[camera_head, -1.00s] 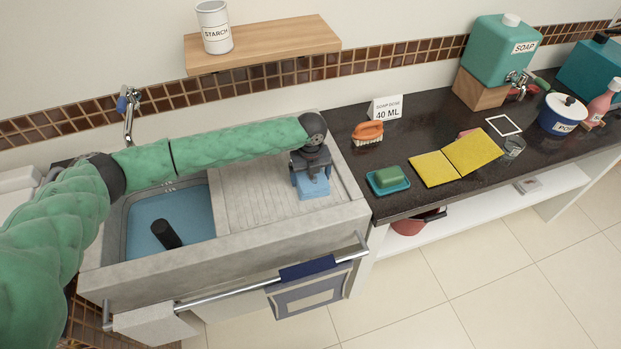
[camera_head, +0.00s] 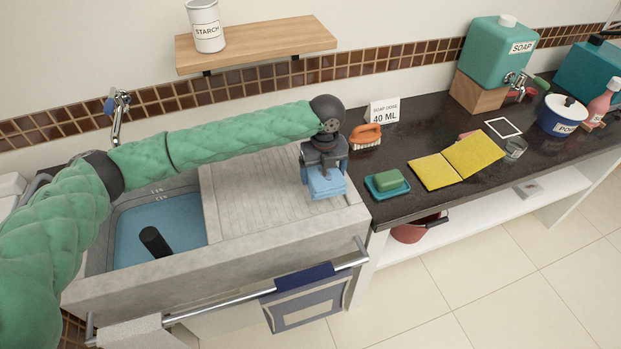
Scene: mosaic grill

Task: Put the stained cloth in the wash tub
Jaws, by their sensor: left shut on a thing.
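My left gripper (camera_head: 325,172) points down over the right end of the ribbed concrete drainboard and is shut on a light blue cloth (camera_head: 327,187), which looks folded. The cloth seems to be held a little above the board; no stain can be made out on it. My left arm crosses above the tub's back. My right gripper is not in view.
Right of the sink, the dark counter (camera_head: 420,207) holds a brush (camera_head: 366,137), green soap on a teal dish (camera_head: 388,180), yellow cloth (camera_head: 470,160) and a soap dispenser (camera_head: 497,62). A rail with a navy cloth (camera_head: 305,300) runs along the sink front. The drainboard's middle is clear.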

